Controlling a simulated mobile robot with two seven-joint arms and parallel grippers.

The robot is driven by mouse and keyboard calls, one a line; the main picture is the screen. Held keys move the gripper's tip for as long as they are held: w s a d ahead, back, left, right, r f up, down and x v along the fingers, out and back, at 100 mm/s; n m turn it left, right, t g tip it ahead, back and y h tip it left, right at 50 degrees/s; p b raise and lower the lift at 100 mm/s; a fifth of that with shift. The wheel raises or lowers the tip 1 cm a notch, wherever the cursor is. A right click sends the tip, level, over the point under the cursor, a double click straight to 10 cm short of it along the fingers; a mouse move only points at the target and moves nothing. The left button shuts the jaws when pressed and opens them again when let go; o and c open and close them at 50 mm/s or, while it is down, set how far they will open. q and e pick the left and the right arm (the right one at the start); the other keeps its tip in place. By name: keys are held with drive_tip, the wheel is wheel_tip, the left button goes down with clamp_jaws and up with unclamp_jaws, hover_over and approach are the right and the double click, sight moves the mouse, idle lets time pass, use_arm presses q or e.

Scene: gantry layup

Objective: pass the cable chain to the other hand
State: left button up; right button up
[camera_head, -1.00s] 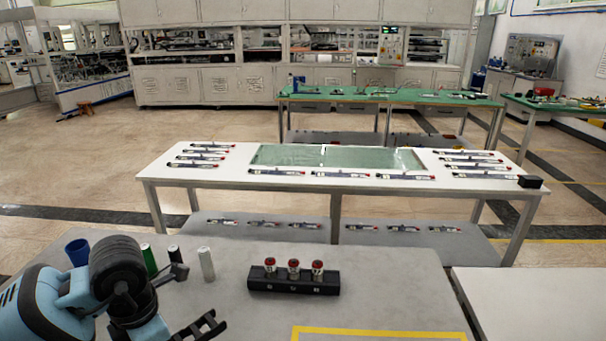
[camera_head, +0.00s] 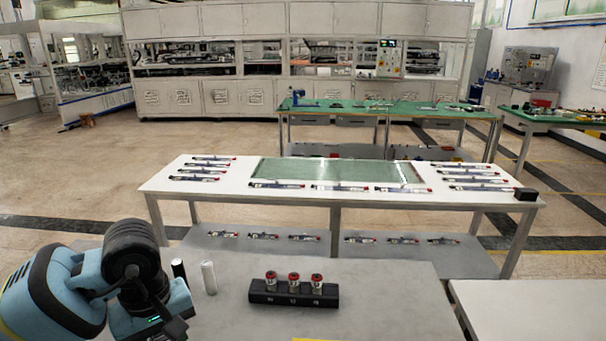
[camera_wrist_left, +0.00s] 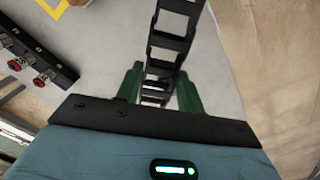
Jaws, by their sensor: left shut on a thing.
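The cable chain (camera_wrist_left: 172,40) is black with open links. In the left wrist view it runs from between the green fingers of my left gripper (camera_wrist_left: 160,90) up to the top edge, where it leaves the picture. The gripper is shut on it. In the head view my left arm is at the lower left, over the near grey table, and the chain cannot be made out there. My right gripper is in neither view.
A black block (camera_head: 293,292) with three red-topped fittings stands on the near grey table (camera_head: 390,290). A white table (camera_head: 220,190) with several parts lies beyond.

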use_arm(q)
drive_tip(key=m, duration=0.1)
drive_tip(key=r+m, duration=0.1)
drive_tip(key=m, duration=0.2)
drive_tip(key=shift+s+d+r+m, duration=0.1)
drive_tip(key=shift+d+r+m, duration=0.2)
drive_tip(key=shift+r+m, duration=0.1)
drive_tip(key=shift+d+r+m, duration=0.1)
drive_tip(key=shift+r+m, duration=0.15)
drive_tip(key=shift+m, duration=1.05)
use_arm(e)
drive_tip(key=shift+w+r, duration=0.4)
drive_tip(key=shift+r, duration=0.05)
use_arm(q)
drive_tip(key=w+d, duration=0.3)
drive_tip(key=d, duration=0.6)
drive_tip(key=w+d+m, duration=0.1)
drive_tip(key=w+d, duration=0.3)
drive_tip(key=d, duration=0.5)
drive_tip(key=w+d+m, duration=0.1)
drive_tip(key=w+d, duration=0.3)
drive_tip(key=d, duration=0.5)
